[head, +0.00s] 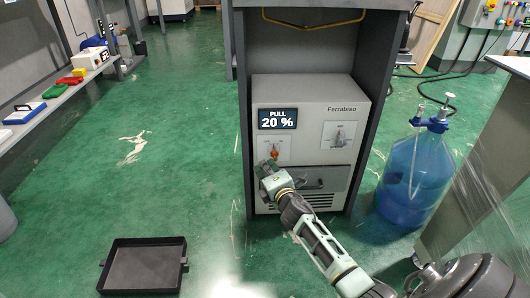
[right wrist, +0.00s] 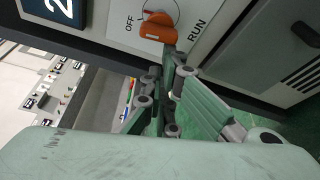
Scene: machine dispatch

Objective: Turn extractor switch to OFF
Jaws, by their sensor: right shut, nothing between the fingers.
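The extractor (head: 306,100) is a light grey box marked Ferrabiso, with a display reading PULL 20 %. Its orange rotary switch (head: 275,152) sits on a white plate below the display. In the right wrist view the orange switch (right wrist: 157,27) lies between the labels OFF, at left, and RUN, at right. I cannot tell which label it points to. My right gripper (head: 267,167) is shut and empty, just below the switch. In the right wrist view its fingertips (right wrist: 170,54) are close to the handle's lower right side; contact is unclear. My left gripper is out of view.
A grey frame (head: 246,120) encloses the extractor, with a drawer front (head: 325,182) below the switch. A blue water bottle (head: 414,175) stands at right. A black tray (head: 144,268) lies on the green floor at lower left. The floor left of the frame is mostly clear.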

